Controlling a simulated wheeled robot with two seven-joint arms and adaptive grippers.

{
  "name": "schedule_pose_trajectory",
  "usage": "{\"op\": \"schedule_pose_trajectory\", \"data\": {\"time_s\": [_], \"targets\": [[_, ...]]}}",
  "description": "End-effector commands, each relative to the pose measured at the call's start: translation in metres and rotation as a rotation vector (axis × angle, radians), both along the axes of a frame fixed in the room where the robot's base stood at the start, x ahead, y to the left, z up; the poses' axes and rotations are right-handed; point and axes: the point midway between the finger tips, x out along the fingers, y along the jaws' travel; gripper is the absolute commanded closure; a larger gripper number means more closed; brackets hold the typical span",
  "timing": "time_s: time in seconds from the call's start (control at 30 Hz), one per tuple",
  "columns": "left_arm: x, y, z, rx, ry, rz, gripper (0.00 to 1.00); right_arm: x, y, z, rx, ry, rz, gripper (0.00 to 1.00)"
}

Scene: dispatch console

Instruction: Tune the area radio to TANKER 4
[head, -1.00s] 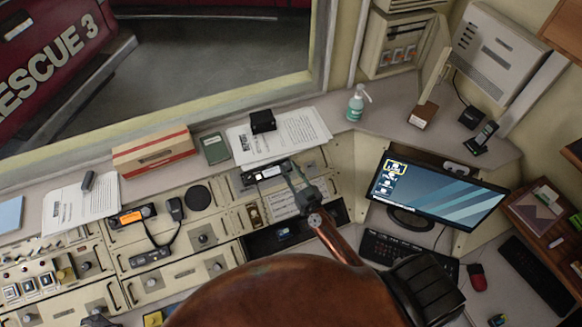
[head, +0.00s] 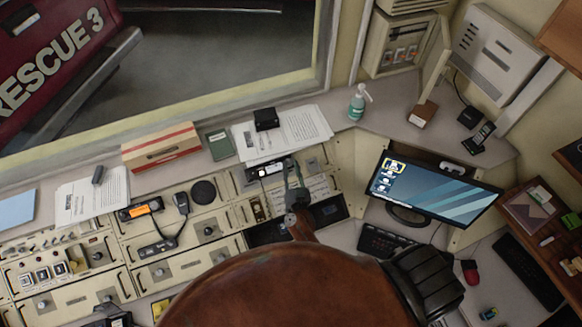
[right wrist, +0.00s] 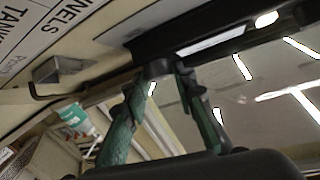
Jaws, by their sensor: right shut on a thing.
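The area radio (head: 268,169) is a dark unit with a small pale lit display, set in the console's upper row, in the middle of the head view. My right gripper (head: 288,169) is at its right end. In the right wrist view, the radio's dark face (right wrist: 215,42) carries a lit strip, too oblique to read. My right gripper (right wrist: 160,76) is shut there on a small dark knob (right wrist: 156,68). A white label card (right wrist: 40,25) shows part of "TANK". My left gripper (head: 112,318) is only partly in view at the bottom edge; its jaws cannot be made out.
Another radio with an orange display (head: 139,210) and a handset (head: 181,203) sit to the left. A monitor (head: 433,190) stands to the right. Papers (head: 300,128), a black box (head: 266,119) and a sanitizer bottle (head: 357,104) are on the ledge behind.

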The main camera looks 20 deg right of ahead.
Motion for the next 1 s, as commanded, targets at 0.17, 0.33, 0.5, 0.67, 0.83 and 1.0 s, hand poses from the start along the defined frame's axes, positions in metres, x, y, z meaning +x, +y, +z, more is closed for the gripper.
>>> {"op": "schedule_pose_trajectory", "data": {"time_s": [0.17,0.33,0.5,0.67,0.83,1.0], "targets": [[0.0,0.0,0.0,0.0,0.001,0.0,0.6,0.0,0.001,0.0,0.001,0.0,0.002,0.72],[-0.001,0.0,0.0,0.0,0.001,0.0,0.6,0.0,0.0,0.0,0.0,0.0,0.001,0.6],[-0.001,0.0,0.0,0.0,0.001,0.0,0.6,0.0,0.0,0.0,0.0,0.0,0.001,0.57],[-0.003,0.0,-0.001,0.0,0.003,0.002,0.6,0.0,-0.001,0.0,-0.003,0.0,0.004,0.57],[-0.002,0.0,-0.011,0.0,0.002,0.001,0.6,-0.001,-0.003,-0.002,-0.035,0.001,0.048,0.57],[-0.002,0.0,-0.03,-0.001,0.002,0.001,0.6,-0.001,-0.007,-0.005,-0.101,0.005,0.147,0.57]]}}
